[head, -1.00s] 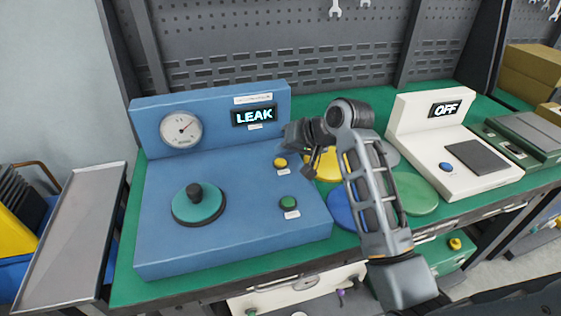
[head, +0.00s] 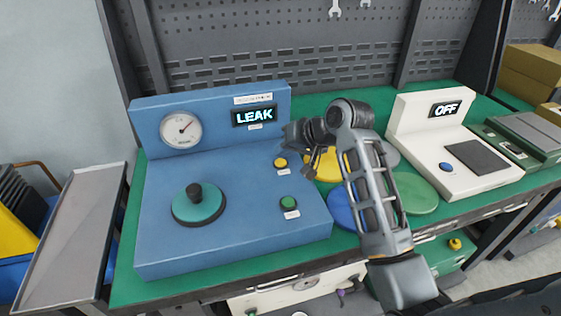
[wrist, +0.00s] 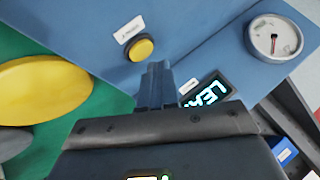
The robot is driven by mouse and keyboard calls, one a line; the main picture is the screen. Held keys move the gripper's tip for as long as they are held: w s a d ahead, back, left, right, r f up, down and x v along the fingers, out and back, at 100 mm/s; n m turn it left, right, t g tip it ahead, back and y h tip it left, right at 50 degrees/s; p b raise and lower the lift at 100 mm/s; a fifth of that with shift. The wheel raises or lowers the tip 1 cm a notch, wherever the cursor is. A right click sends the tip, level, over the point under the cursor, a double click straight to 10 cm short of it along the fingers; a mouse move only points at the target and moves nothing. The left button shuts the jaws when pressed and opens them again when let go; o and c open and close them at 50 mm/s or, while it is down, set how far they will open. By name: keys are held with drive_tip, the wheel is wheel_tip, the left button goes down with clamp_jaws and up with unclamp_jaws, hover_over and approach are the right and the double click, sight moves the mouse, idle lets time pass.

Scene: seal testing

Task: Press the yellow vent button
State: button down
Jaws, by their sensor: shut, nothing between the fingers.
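The yellow vent button (head: 280,162) sits on the top of the blue test machine (head: 240,225), near its right edge, with a white label below it. In the wrist view the yellow button (wrist: 139,48) lies just beyond my gripper's tips, slightly to their left, with a gap between. My gripper (head: 312,165) is to the right of the button in the head view, and it also shows shut and empty in the wrist view (wrist: 156,68). The machine's display (head: 254,116) reads "LEAK".
A green button (head: 288,203) sits in front of the yellow one. A teal disc with a black knob (head: 197,204) is on the machine's left side. Yellow (head: 326,166), blue (head: 341,209) and green (head: 414,194) discs lie on the right. A white device (head: 460,165) reads "OFF".

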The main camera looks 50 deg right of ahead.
sight(284, 163)
drive_tip(key=shift+f, duration=0.2)
drive_tip(key=shift+f, duration=0.25)
drive_tip(key=shift+f, duration=0.4)
idle(0.8)
drive_tip(key=shift+r, duration=0.1)
drive_tip(key=shift+r+p, duration=0.75)
drive_tip(key=shift+p, duration=0.3)
wheel_tip(284, 163, up, 5)
drive_tip(key=p, duration=0.5)
idle(1.1)
